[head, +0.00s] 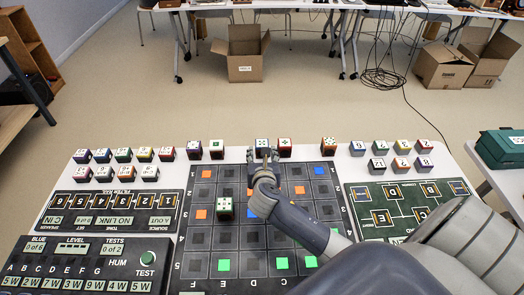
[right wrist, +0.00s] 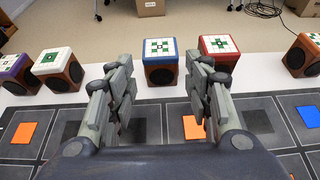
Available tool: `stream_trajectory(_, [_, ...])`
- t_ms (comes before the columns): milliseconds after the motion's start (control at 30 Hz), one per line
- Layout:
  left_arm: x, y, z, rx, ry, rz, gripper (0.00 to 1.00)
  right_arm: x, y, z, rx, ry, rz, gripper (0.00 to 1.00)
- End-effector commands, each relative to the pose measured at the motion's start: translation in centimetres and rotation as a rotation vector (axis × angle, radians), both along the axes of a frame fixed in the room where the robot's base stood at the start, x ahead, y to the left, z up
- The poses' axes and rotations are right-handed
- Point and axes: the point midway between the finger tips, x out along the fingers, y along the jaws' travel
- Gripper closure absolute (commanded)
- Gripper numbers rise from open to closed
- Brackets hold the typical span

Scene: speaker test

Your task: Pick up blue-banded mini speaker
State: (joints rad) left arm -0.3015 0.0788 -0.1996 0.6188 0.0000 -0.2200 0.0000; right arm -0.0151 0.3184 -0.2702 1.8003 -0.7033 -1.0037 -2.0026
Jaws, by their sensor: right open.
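The blue-banded mini speaker (right wrist: 160,62) stands upright at the back edge of the dark grid mat in the right wrist view. It has a white patterned top, a blue band and a brown body with a dark round cone. In the head view the same speaker (head: 262,144) is partly hidden behind my right gripper (head: 263,157). In the wrist view my right gripper (right wrist: 161,82) is open and empty. Its fingers point at the speaker from the near side, one to each side of it, with no visible contact. My left gripper is not in view.
A red-banded speaker (right wrist: 218,48) stands close on the right, near the right finger. More speakers flank the row. A test panel (head: 85,262) is at left.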

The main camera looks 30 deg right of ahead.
Motion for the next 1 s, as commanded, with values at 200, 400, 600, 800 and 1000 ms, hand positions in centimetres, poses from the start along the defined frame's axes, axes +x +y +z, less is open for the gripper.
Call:
stream_trajectory(200, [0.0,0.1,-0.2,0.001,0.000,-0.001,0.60,1.5,-0.9,-0.7,0.001,0.000,0.000,0.53])
stream_trajectory(400, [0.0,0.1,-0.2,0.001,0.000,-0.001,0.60,3.2,-2.1,-1.2,0.002,0.000,-0.002,0.53])
stream_trajectory(600, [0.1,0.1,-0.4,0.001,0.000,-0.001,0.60,5.2,-3.3,-2.1,0.001,0.001,0.000,0.53])
stream_trajectory(800, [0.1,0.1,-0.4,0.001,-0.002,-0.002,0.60,5.7,-3.6,-2.3,0.001,0.000,0.000,0.53])
stream_trajectory(1000, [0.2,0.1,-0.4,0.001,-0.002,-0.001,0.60,5.7,-3.6,-2.3,0.001,0.001,0.000,0.67])
